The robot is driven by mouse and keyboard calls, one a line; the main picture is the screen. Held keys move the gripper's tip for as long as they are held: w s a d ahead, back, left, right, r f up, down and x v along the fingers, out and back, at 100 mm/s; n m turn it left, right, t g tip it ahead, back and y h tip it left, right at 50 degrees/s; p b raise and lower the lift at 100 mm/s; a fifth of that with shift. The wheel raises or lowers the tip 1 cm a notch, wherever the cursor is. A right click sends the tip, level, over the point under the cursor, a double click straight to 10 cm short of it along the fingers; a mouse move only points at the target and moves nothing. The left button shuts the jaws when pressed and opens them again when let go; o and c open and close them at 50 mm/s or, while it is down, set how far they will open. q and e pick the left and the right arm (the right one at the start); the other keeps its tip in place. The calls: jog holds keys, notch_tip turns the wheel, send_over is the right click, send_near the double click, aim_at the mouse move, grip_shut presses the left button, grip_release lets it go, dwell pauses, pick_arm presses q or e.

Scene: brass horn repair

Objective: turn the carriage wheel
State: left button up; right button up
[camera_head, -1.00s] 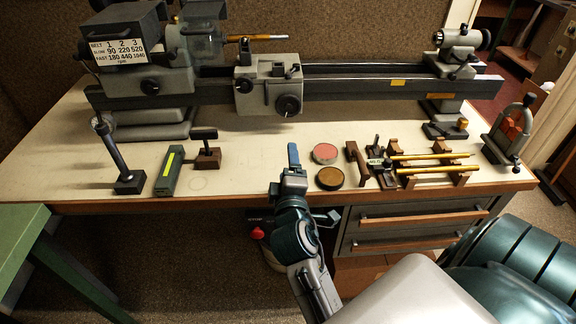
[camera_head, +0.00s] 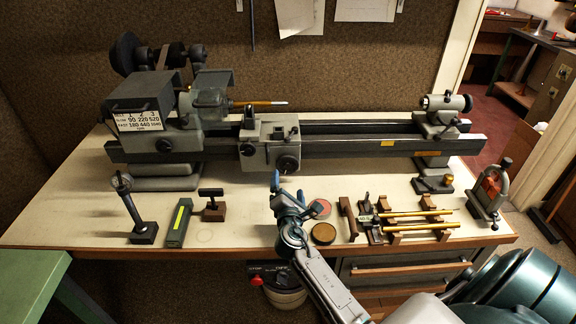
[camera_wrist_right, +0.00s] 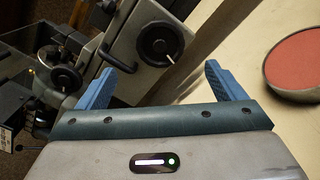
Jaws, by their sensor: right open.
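The carriage (camera_head: 254,154) sits on the lathe bed, and its dark round carriage wheel (camera_head: 288,164) is on the front face. In the right wrist view, the wheel (camera_wrist_right: 160,42) shows with a pale handle, beyond the fingertips and roughly between them. My right gripper (camera_head: 288,189) is open and empty, with blue fingers (camera_wrist_right: 164,68) spread. It is over the front of the bench, just below the wheel in the head view and apart from it. My left gripper is not in view.
Brass rods on wooden supports (camera_head: 415,226) lie to the right. A green block (camera_head: 179,222) and a dark post (camera_head: 132,210) stand left. The lathe bed (camera_head: 350,146) runs behind.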

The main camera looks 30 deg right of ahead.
aim_at(287, 166)
jog(key=p+x, duration=0.1)
jog(key=x, duration=0.7)
jog(key=shift+w+d, duration=0.15)
jog(key=shift+d, duration=0.05)
jog(key=c, duration=1)
